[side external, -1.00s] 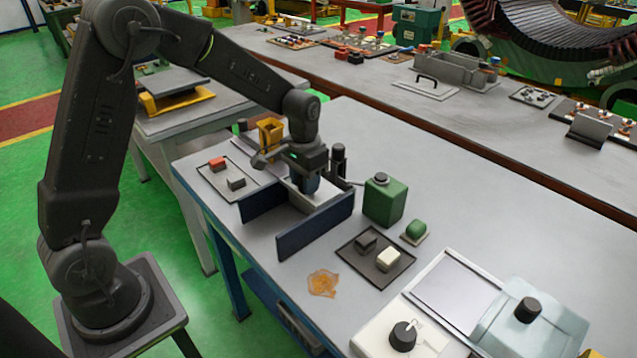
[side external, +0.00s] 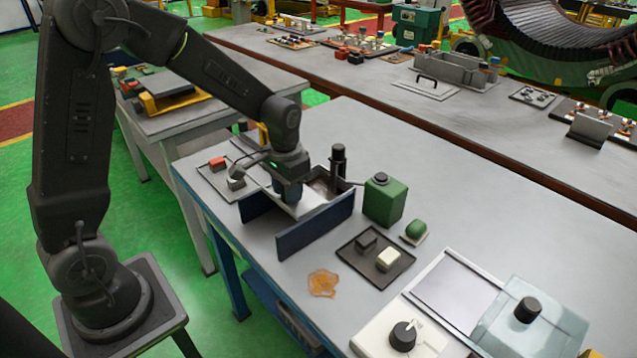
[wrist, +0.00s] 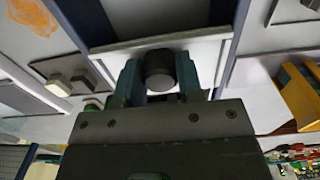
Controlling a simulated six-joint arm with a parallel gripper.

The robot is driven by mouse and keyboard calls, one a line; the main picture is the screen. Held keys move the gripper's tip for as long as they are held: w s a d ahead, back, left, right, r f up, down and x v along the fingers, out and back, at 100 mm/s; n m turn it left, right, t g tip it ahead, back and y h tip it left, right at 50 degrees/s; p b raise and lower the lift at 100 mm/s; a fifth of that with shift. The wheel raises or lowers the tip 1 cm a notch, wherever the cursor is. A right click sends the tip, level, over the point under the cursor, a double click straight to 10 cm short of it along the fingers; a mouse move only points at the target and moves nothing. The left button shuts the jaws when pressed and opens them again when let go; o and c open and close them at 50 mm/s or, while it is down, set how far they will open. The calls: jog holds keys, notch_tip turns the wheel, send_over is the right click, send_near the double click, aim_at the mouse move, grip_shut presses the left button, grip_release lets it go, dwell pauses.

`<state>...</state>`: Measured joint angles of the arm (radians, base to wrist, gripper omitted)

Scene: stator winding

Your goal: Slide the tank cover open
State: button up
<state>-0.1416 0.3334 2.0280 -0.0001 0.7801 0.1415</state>
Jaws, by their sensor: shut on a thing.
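The tank (side external: 318,230) has dark blue side walls and stands on the grey table. Its pale flat cover (side external: 309,206) lies between the walls, toward the front. Behind the cover, an open dark part of the tank (side external: 323,182) shows. My gripper (side external: 291,199) points down over the cover. In the wrist view, my gripper (wrist: 159,80) is shut on the dark round knob (wrist: 160,68) of the cover, one finger on each side. In the side view, the knob is hidden by the fingers.
A black post (side external: 338,160) stands at the tank's back end. A green can (side external: 384,200) is to the right. A dark tray (side external: 375,255) with two blocks lies in front of it. A tray with a red block (side external: 217,163) is at the left. An amber patch (side external: 323,283) lies in front.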

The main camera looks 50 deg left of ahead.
jog(key=shift+s+r, duration=0.1)
jog(key=shift+s, duration=1.7)
jog(key=o, duration=0.7)
jog(key=shift+s, duration=0.1)
notch_tip(320, 180, up, 6)
jog(key=shift+f, duration=0.1)
jog(key=s+d+r+t, duration=0.1)
jog(key=s+r+t, duration=0.1)
jog(key=s+r, duration=0.1)
jog(key=s+d+r+t, duration=0.1)
jog(key=s+d+r, duration=0.1)
jog(key=s, duration=0.4)
jog(key=s+d+r+t, duration=0.2)
jog(key=s+r, duration=0.3)
jog(key=shift+d+t, duration=0.2)
jog(key=shift+t, duration=0.1)
